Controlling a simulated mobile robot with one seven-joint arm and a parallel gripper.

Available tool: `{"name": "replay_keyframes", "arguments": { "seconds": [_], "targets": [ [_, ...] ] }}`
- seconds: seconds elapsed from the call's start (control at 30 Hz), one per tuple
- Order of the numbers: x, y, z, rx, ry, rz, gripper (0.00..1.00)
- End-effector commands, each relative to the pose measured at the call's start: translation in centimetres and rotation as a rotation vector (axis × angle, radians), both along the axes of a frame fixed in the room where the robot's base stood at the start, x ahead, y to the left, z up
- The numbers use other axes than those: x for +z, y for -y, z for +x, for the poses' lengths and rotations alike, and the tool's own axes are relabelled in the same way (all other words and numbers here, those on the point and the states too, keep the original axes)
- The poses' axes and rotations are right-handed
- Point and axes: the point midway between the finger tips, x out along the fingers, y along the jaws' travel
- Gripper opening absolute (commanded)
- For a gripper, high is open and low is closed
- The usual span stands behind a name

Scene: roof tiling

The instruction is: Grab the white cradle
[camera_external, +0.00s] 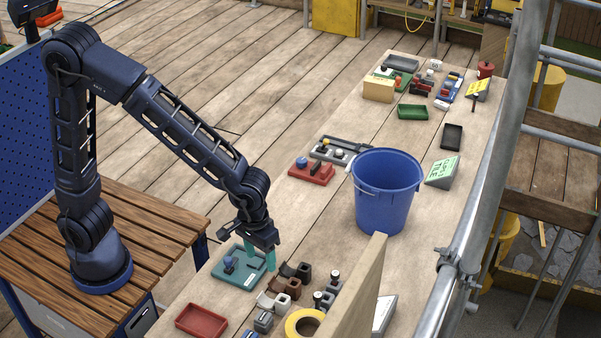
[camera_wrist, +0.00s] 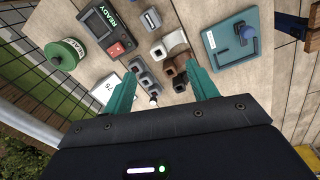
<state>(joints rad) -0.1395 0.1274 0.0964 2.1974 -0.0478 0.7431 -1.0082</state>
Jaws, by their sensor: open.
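In the wrist view the white cradle (camera_wrist: 176,41) lies ahead of the fingertips, with the brown cradle (camera_wrist: 168,67) nearer. My gripper (camera_external: 262,264) points down with its teal fingers apart and nothing between them. It is beside the teal tray, behind the white cradle in the external view. In the wrist view my gripper (camera_wrist: 160,72) spans above the row, apart from the white cradle.
The teal tray (camera_external: 228,275) holds a blue-knobbed part. Grey blocks (camera_external: 263,321) sit close to the white cradle. A red tray (camera_external: 201,320), a yellow roll (camera_external: 299,323), an upright board (camera_external: 350,300) and a blue bucket (camera_external: 386,195) stand around. Bare table lies between bucket and teal tray.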

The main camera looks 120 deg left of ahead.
Motion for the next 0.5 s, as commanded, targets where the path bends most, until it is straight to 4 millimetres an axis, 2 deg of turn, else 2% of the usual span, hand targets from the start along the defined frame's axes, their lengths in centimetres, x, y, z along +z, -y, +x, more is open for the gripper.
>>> {"name": "replay_keyframes", "arguments": {
  "seconds": [0.03,0.2,0.3,0.5],
  "targets": [
    [-1.4,-0.6,0.7,0.042,-0.018,-0.003,0.58],
    [-5.1,-2.5,2.7,0.183,-0.052,-0.009,0.58],
    [-6.7,-3.3,3.4,0.242,-0.067,-0.009,0.58],
    [-8.3,-4.0,3.9,0.295,-0.078,-0.009,0.58]
  ]
}}
